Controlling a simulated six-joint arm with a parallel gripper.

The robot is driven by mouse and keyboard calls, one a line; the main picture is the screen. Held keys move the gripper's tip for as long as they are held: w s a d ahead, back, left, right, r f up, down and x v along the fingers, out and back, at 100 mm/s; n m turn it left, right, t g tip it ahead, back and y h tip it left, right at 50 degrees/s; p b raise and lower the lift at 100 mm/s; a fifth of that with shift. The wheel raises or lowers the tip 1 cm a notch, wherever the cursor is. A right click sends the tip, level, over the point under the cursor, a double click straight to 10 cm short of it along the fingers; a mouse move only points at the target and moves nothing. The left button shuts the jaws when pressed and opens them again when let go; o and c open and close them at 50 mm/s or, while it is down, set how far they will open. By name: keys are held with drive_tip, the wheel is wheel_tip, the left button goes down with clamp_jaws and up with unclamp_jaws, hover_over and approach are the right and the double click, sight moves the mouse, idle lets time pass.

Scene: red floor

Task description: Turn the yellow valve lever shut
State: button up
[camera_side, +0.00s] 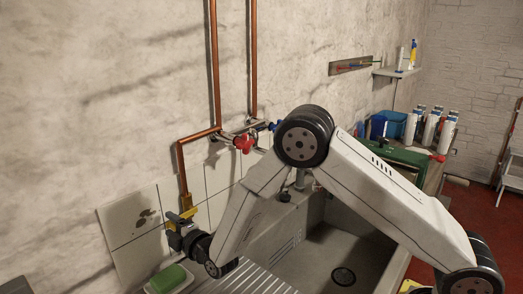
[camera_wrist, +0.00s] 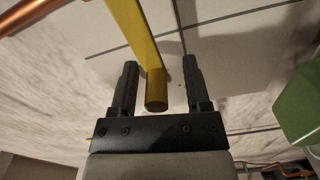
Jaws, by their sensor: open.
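The yellow valve lever (camera_wrist: 133,32) runs down between the two dark fingers of my gripper (camera_wrist: 160,66) in the wrist view. Its rounded end is close to the gripper's palm. My gripper is open, and a gap shows between the lever and each finger. In the side view the yellow lever (camera_side: 186,214) is at the lower end of a copper pipe by the tiled wall. My gripper (camera_side: 178,226) is there too, small and partly overlapping the lever, so contact cannot be told in that view.
A sink basin (camera_side: 345,250) with a ribbed drainboard lies below my arm. A green sponge (camera_side: 168,278) sits in a dish below the gripper; a green object (camera_wrist: 300,105) shows at right in the wrist view. Copper pipes (camera_side: 214,70) and a red valve handle (camera_side: 244,143) are on the wall.

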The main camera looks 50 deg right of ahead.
drive_tip(key=s, duration=0.7)
drive_tip(key=shift+s, duration=0.4)
drive_tip(key=shift+d, duration=0.1)
idle(0.4)
drive_tip(key=s+d+m+g, duration=0.6)
drive_tip(key=s+m+g, duration=0.1)
drive_tip(key=s, duration=0.3)
drive_tip(key=s+d+m+g, duration=0.7)
drive_tip(key=s+m+g, duration=0.1)
drive_tip(key=s, duration=0.3)
drive_tip(key=shift+s+d+m, duration=0.25)
drive_tip(key=shift+d+m, duration=0.05)
drive_tip(key=shift+m, duration=0.2)
